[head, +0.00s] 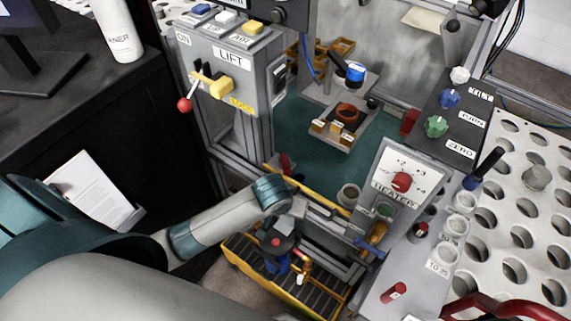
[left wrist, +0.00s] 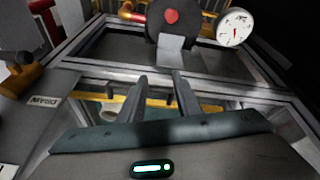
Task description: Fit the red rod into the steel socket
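A short red rod (head: 394,292) lies on the grey panel at the lower right in the head view. A second red-topped piece (head: 421,229) stands in a hole higher on that panel; I cannot tell which is the task's rod. Several round pale metal cups sit along the panel, one a socket-like ring (head: 464,200). Another pale ring (head: 348,195) is inside the enclosure near its front edge. My left gripper (head: 290,217) is over the enclosure's front frame, away from both red pieces. In the left wrist view its fingers (left wrist: 160,82) are apart and empty. My right gripper is out of view.
A yellow slatted tray (head: 240,245) lies below the front frame. A round black part with a red centre (left wrist: 172,17) and a gauge (left wrist: 235,27) are close to the left fingers. The LIFT box (head: 232,70) and heater panel (head: 402,180) flank the enclosure.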

